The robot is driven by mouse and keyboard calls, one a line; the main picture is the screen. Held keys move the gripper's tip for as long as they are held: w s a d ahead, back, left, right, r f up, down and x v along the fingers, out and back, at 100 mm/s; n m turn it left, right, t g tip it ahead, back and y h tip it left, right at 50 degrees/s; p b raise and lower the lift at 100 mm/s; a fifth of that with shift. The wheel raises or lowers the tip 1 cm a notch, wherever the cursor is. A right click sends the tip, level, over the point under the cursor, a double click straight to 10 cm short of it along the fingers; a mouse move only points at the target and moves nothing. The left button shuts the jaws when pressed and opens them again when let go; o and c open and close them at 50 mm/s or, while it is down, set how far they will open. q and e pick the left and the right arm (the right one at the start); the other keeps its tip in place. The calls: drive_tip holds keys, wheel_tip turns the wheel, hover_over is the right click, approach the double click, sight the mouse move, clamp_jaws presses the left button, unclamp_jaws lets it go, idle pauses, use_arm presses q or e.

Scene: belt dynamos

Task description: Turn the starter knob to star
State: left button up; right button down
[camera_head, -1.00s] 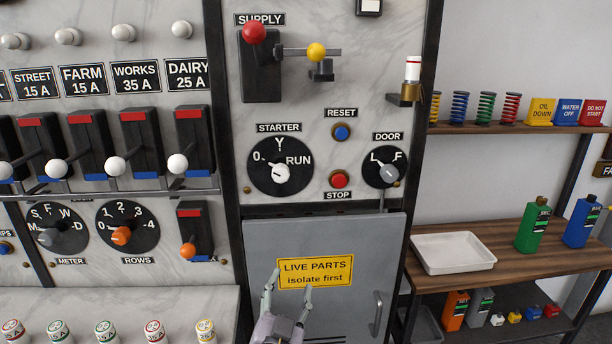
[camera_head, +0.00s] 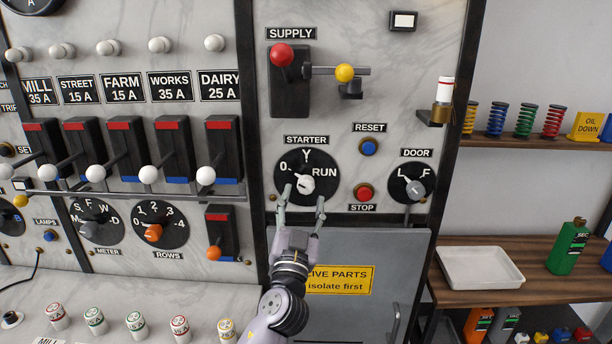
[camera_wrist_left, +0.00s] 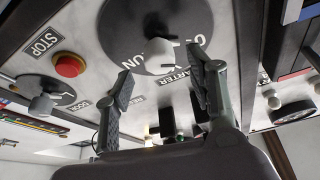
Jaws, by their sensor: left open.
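The starter knob (camera_head: 306,185) is a white knob on a round black dial (camera_head: 331,190) marked 0, Y and RUN, under the STARTER label. I cannot tell exactly which mark its pointer faces. My left gripper (camera_head: 302,200) is open, with its two fingertips just below and either side of the knob in the head view. In the left wrist view the white knob (camera_wrist_left: 160,57) shows beyond and between the open fingers (camera_wrist_left: 160,78), with nothing held. Contact with the knob cannot be made out. My right gripper is not in view.
The red STOP button (camera_head: 365,193) and blue RESET button (camera_head: 369,148) sit to the right of the dial. The DOOR knob (camera_head: 415,190) is further right. The supply lever (camera_head: 282,55) is above. A grey door (camera_head: 375,250) with a yellow warning sign lies below.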

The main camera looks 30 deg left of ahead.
sight(306, 189)
use_arm(q)
drive_tip(key=p+x, duration=0.1)
drive_tip(key=x, duration=0.4)
drive_tip(key=shift+f, duration=0.1)
drive_tip(key=c, duration=1.2)
